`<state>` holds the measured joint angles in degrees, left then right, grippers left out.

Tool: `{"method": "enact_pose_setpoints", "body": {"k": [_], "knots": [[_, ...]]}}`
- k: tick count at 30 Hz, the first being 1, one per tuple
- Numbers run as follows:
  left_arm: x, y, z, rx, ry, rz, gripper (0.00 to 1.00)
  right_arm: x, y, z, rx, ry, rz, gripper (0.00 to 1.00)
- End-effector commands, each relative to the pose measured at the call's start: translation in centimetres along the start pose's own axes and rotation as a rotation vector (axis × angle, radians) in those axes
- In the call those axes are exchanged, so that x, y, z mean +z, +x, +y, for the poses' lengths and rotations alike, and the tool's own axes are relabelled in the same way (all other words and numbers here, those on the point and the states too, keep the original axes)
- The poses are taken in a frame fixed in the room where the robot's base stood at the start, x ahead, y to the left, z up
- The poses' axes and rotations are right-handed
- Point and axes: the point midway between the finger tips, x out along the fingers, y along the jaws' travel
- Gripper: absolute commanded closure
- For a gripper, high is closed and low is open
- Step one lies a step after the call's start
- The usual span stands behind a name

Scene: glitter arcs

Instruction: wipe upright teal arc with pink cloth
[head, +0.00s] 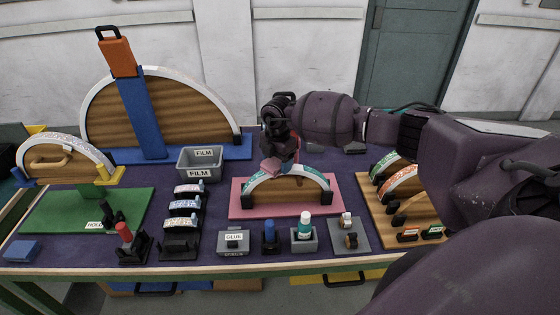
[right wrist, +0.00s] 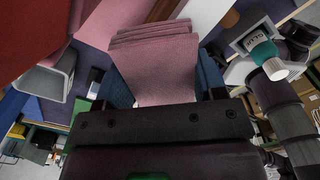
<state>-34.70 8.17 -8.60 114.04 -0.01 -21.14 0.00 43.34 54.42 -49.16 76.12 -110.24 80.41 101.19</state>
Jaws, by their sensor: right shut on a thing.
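The upright teal arc (head: 308,171) stands on a pink board (head: 286,211), with a teal-speckled band over a wooden core and a black block at each foot. My right gripper (head: 277,160) comes down from above onto the arc's upper left part. It is shut on the pink cloth (head: 270,168). The folded cloth also shows between blue fingers in the right wrist view (right wrist: 155,72). The cloth is at the band left of the crown; I cannot tell whether it touches. The gripper hides a little of the arc's top. My left gripper is not in view.
A grey film bin (head: 200,163) and a rack of small arcs (head: 183,222) stand left of the board. A wooden rack (head: 385,217) is right; a large arc (head: 195,82) stands behind.

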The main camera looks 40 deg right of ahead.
Motion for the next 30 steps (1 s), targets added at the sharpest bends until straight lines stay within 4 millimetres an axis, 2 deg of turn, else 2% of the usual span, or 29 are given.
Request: {"method": "enact_pose_setpoints", "body": {"k": [6, 17, 30], "knots": [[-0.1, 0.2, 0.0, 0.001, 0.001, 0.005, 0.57, -1.0, 0.6, 0.4, -0.003, -0.005, 0.008, 0.56], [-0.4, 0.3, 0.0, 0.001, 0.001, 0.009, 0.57, -1.2, 0.6, 0.4, -0.003, -0.006, 0.01, 0.56], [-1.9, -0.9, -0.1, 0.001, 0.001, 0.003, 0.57, -0.8, -2.4, 0.5, -0.002, -0.003, 0.005, 0.56]]}}
